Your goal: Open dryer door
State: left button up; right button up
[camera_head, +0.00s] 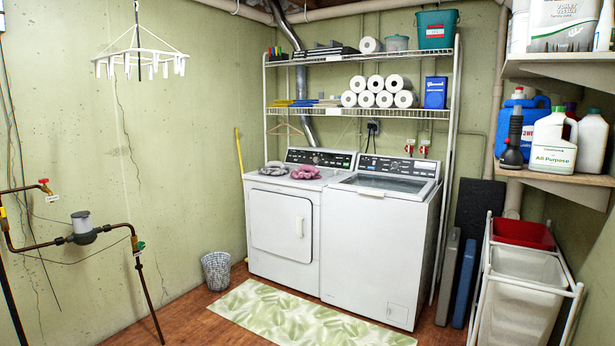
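The white dryer (258,258) stands against the back wall, the left one of two machines. Its door (281,226) is a squarish panel on the front face and looks closed. A grey cloth (273,168) and a pink cloth (305,172) lie on top of the dryer. Neither of my grippers shows in the head view.
A washer (370,250) stands right of the dryer. A green leaf-patterned mat (300,316) lies before both machines. A wastebasket (216,271) stands left of the dryer. Pipes with a meter (84,228) stand at left, a laundry sorter (522,290) at right.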

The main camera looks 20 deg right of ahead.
aim_at(282, 224)
jog(key=i+l+z, duration=0.25)
jog(key=i, duration=0.3)
jog(key=i+z, duration=0.3)
jog(key=i, duration=0.25)
